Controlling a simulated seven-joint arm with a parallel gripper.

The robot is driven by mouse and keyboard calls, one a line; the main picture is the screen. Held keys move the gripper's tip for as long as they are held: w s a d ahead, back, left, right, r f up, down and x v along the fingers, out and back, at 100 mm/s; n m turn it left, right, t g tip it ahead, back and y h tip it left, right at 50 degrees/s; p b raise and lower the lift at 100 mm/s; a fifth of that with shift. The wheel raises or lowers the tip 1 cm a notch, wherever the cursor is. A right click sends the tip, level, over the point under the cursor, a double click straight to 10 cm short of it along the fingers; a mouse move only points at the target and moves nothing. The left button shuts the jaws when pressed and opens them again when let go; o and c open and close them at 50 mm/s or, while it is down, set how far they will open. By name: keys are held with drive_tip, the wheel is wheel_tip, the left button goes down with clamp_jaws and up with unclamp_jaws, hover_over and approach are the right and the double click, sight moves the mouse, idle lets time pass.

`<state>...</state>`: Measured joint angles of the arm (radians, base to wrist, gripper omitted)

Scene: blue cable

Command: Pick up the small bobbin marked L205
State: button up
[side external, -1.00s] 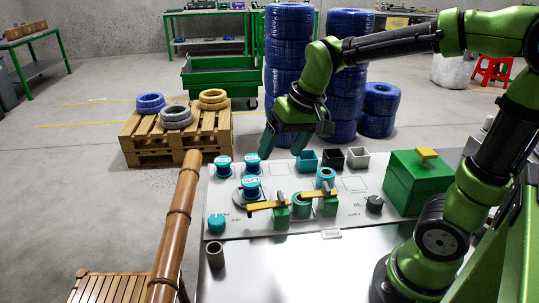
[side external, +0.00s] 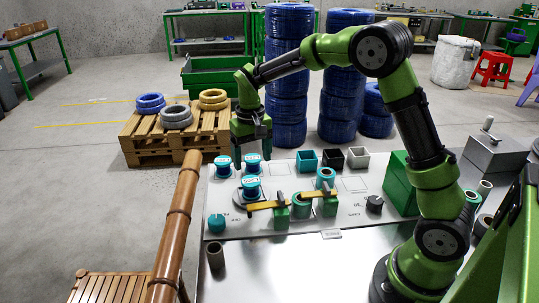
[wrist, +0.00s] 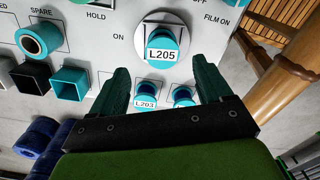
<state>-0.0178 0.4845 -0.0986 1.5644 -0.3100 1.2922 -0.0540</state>
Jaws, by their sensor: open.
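The bobbin marked L205 (wrist: 163,44) is teal with a white label, and sits on a round plate on the panel. It also shows in the side view (side external: 250,189), on the dark disc. My gripper (wrist: 161,72) is open and empty; L205 appears beyond its fingertips in the wrist view. In the side view my gripper (side external: 251,151) is above the panel's far left part, behind L205. The bobbin marked L203 (wrist: 146,94) and another bobbin (wrist: 183,96), its label partly hidden, show between the fingers.
Square cups (side external: 307,160) stand along the panel's back edge. Two yellow-handled clamps (side external: 266,205) with teal spools are right of L205. A teal knob (side external: 216,223) is front left. A bamboo rail (side external: 176,230) runs along the left side.

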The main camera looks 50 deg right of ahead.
sight(252, 181)
wheel_tip(252, 181, down, 4)
drive_tip(key=shift+f, duration=0.15)
drive_tip(key=f, duration=0.5)
drive_tip(key=shift+w+d+f, duration=0.1)
drive_tip(key=shift+w, duration=0.2)
drive_tip(key=c, duration=1)
